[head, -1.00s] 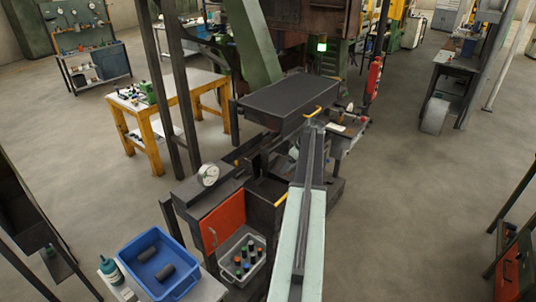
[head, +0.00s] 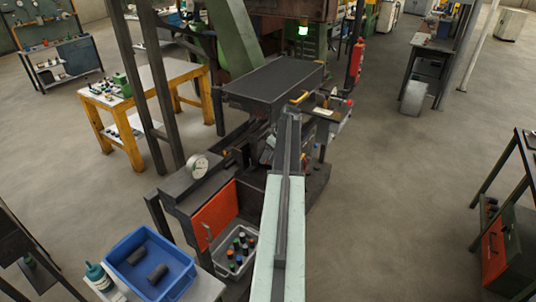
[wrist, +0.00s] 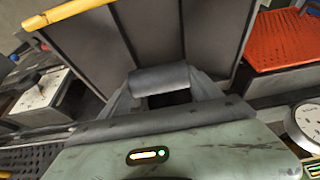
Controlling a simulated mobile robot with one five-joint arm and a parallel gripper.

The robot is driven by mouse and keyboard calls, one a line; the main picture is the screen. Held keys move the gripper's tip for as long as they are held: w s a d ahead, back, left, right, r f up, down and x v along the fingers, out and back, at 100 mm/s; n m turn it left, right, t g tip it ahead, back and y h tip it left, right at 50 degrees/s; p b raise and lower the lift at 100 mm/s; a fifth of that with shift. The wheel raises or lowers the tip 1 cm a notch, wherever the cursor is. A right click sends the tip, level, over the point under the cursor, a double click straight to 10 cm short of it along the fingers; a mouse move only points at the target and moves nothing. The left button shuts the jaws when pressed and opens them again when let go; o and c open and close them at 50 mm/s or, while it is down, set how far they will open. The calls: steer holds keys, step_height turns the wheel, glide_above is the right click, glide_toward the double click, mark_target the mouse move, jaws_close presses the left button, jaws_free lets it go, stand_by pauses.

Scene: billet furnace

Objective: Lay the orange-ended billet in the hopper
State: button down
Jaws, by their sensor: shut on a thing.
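My gripper (wrist: 162,92) is shut on a dark grey billet (wrist: 160,77), which lies crosswise between the fingers in the wrist view. No coloured end shows on it, so I cannot tell its end colour. Just beyond it are dark metal panels (wrist: 150,35) with a yellow bar (wrist: 70,13) at the edge, which look like the hopper. I cannot tell whether the billet touches them. In the head view my arm reaches over the dark machine, and the gripper is mostly hidden behind it.
A grey bin (head: 217,232) of several colour-ended billets stands by the orange panel (head: 213,217). A blue bin (head: 182,282) with two dark pieces is left of it. A pressure gauge (head: 198,166) and large dark box (head: 272,82) stand close by.

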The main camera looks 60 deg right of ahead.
step_height(320, 180, down, 7)
steer(key=b, duration=0.5)
steer(key=shift+r+b, duration=0.1)
steer(key=shift+b, duration=0.3)
steer(key=shift+c, duration=0.2)
jaws_free()
steer(key=p+v, duration=0.7)
steer(key=v, duration=0.1)
